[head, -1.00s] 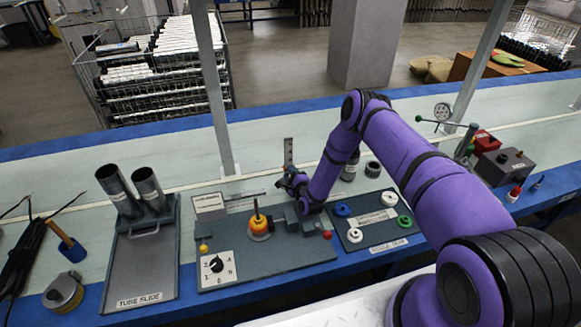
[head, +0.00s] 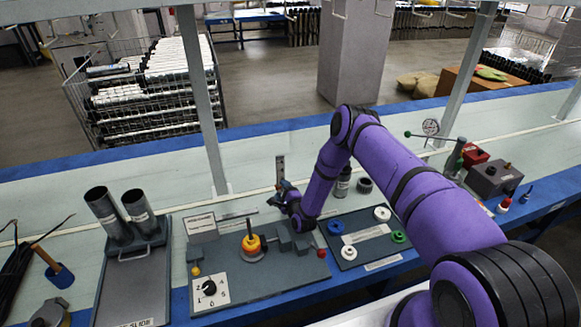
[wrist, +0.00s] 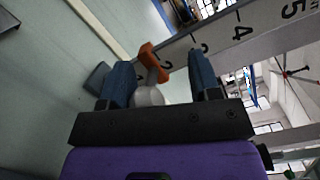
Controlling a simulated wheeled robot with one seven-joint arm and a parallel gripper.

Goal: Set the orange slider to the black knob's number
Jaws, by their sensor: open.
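The orange slider (wrist: 154,62) shows in the wrist view on a grey upright scale (wrist: 220,35) with black numbers. It sits near the low end, close to the 2, and 4 and 5 are farther along. My gripper (wrist: 163,80) is open, with one dark blue finger on each side of the slider's lower part; contact cannot be told. In the head view my gripper (head: 284,197) is beside the foot of the scale (head: 280,168). The black knob (head: 209,287) is on a white numbered dial (head: 218,298) at the panel's front left. Its pointed number is too small to read surely.
An orange and yellow knob (head: 253,243) stands on the same grey panel (head: 270,275), left of my gripper. A board with coloured rings (head: 336,227) lies to the right. A tray with two metal tubes (head: 135,290) stands left.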

